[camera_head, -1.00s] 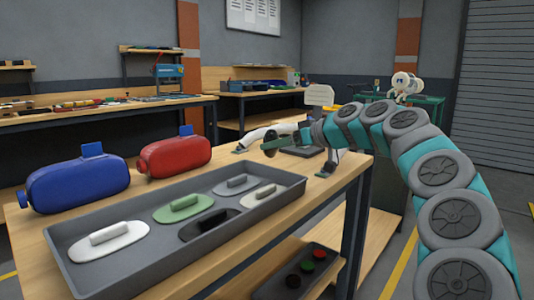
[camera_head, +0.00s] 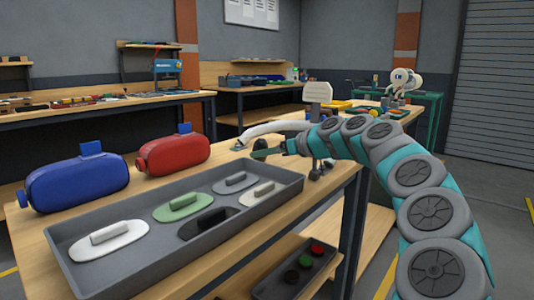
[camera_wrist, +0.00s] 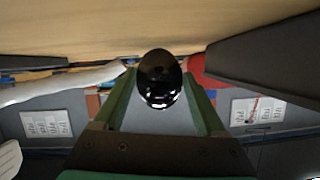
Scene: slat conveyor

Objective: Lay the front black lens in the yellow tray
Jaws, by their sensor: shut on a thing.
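My gripper (camera_head: 256,153) is above the far end of the near bench, beyond the grey tray. In the wrist view its green fingers (camera_wrist: 160,80) are shut on a glossy black rounded piece, which looks like the black lens (camera_wrist: 158,77). Its full outline is not clear, and it can hardly be made out in the head view. A small yellow patch, perhaps the yellow tray (camera_head: 343,104), shows far off behind a pale panel and is mostly hidden.
A white curved piece (camera_head: 275,129) is near my gripper. A bin (camera_head: 268,292) sits on the lower shelf.

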